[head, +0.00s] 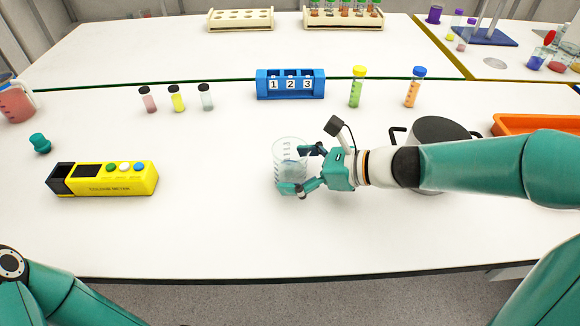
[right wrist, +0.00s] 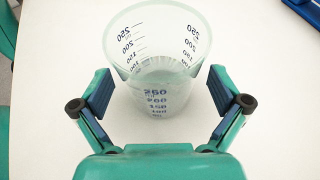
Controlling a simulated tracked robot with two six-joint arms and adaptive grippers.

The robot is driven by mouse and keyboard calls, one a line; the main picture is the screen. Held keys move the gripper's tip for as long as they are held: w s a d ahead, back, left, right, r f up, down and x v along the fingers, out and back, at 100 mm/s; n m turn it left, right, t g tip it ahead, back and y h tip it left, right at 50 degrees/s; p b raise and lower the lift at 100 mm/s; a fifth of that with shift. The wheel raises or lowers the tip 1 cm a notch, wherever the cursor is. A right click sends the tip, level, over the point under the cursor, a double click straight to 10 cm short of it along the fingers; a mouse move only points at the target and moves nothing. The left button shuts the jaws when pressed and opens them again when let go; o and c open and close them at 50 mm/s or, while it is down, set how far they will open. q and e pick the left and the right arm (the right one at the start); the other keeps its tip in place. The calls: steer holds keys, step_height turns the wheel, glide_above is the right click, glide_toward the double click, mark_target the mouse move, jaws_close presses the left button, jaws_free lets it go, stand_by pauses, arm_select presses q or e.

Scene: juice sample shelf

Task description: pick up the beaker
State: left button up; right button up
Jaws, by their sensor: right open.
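The clear glass beaker (head: 284,155) with printed graduations stands upright on the white table, near the middle in the head view. My right gripper (head: 300,169) reaches it from the right, with its fingers on either side of the beaker. In the right wrist view the beaker (right wrist: 158,70) sits between the two open fingers of the right gripper (right wrist: 158,92). Gaps show between the pads and the glass, most clearly near its lower part. My left gripper is out of view; only part of my left arm shows at the lower left.
A grey pot (head: 437,130) stands behind my right arm, beside an orange tray (head: 535,124). A blue numbered rack (head: 291,94), capped vials (head: 177,99) and two tubes (head: 357,88) stand behind the beaker. A yellow device (head: 115,180) lies left. The table's front middle is clear.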

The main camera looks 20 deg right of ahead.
steer(key=shift+w+a+f, duration=0.3)
steer(key=shift+w+a, duration=0.15)
steer(key=shift+a, duration=0.05)
steer(key=c, duration=1.4)
steer(key=shift+r, duration=0.3)
step_height(320, 180, up, 19)
steer(key=p, duration=0.6)
steer(key=shift+r+p, duration=0.2)
steer(key=shift+p, duration=0.1)
